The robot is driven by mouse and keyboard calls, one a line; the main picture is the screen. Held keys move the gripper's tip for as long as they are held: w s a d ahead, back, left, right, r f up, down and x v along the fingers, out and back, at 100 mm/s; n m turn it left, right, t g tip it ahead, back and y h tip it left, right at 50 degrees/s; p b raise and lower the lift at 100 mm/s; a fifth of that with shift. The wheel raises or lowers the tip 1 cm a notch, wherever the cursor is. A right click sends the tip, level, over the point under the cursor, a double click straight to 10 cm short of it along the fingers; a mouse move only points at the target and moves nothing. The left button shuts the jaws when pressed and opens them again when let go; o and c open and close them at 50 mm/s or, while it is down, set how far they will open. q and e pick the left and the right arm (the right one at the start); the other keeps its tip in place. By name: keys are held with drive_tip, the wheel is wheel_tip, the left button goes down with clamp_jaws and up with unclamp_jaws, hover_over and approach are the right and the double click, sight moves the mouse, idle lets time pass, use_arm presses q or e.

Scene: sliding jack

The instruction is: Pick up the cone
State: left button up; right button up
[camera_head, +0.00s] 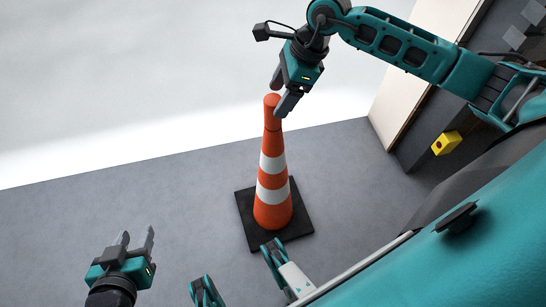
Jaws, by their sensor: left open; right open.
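An orange cone (272,178) with white bands stands upright on its black square base (300,226) on the grey floor. My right gripper (280,98) comes in from the upper right and is open, its fingers around or right beside the cone's top; whether they touch it, I cannot tell. My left gripper (136,240) is at the lower left, open and empty, its fingers pointing up in the picture, well to the left of the cone.
A dark vertical face with a yellow block (446,143) and a pale panel (411,70) stands at the right. The floor (120,195) left of the cone is clear. A bright white area lies beyond the floor's far edge.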

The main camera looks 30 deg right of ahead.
sight(273, 109)
drive_tip(key=b+x, duration=0.1)
drive_tip(key=x, duration=0.3)
drive_tip(key=shift+a+f, duration=0.2)
drive_tip(key=shift+f, duration=0.15)
drive_tip(key=shift+c, duration=0.4)
clamp_jaws()
drive_tip(key=shift+w+r, duration=0.15)
drive_tip(key=shift+r, duration=0.05)
